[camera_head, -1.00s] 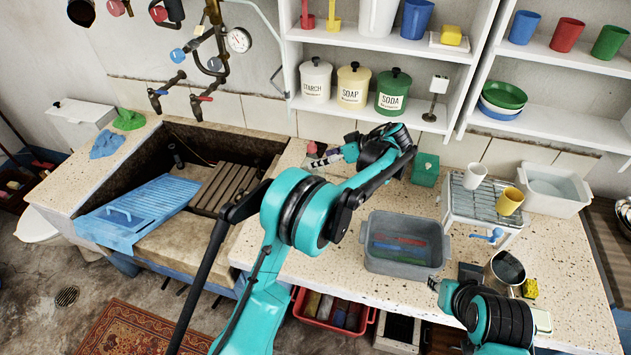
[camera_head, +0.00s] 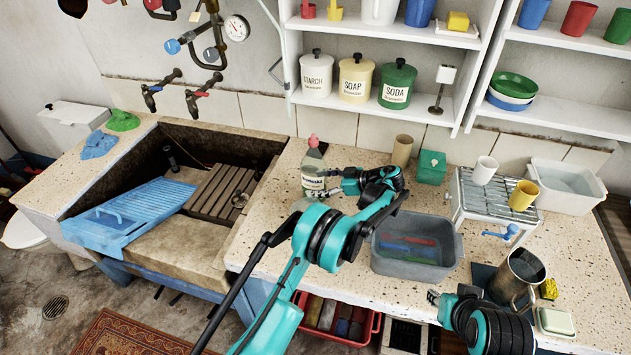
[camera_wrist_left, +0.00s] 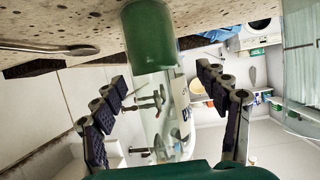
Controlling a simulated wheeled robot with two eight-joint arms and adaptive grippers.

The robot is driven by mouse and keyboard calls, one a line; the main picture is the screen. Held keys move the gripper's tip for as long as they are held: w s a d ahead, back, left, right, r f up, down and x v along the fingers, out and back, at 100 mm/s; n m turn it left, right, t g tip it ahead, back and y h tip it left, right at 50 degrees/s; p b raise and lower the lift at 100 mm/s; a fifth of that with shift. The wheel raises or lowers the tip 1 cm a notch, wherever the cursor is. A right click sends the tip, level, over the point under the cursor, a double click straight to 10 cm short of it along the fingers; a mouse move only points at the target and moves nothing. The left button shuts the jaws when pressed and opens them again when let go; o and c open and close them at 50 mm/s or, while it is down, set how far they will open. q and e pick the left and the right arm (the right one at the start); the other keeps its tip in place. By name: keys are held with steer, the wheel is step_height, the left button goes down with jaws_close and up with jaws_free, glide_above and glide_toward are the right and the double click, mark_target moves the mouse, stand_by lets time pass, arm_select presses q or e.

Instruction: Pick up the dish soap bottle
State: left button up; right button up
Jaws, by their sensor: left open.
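The dish soap bottle (camera_head: 314,172) stands upright on the speckled counter, just right of the stone trough. It is clear with a red cap, a label and green at its base. My left gripper (camera_head: 324,183) is open at the bottle's lower right side in the head view. In the left wrist view, which is upside down, the bottle (camera_wrist_left: 152,35) stands between the two spread fingers, with visible gaps on both sides. My right gripper (camera_head: 434,298) is low at the right, away from the bottle; its finger opening is too small to judge.
A tan cup (camera_head: 402,150) and a green box (camera_head: 432,167) stand right of the bottle. A grey basin (camera_head: 452,262) is in front of them, beside a wire rack (camera_head: 465,190) with two cups. Canisters stand on the white shelf (camera_head: 430,110) above.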

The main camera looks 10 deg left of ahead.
arm_select(q)
steer(key=shift+x, duration=0.85)
steer(key=shift+d, duration=0.15)
steer(key=shift+c, duration=0.6)
steer(key=c, duration=1.4)
steer(key=shift+r, duration=0.1)
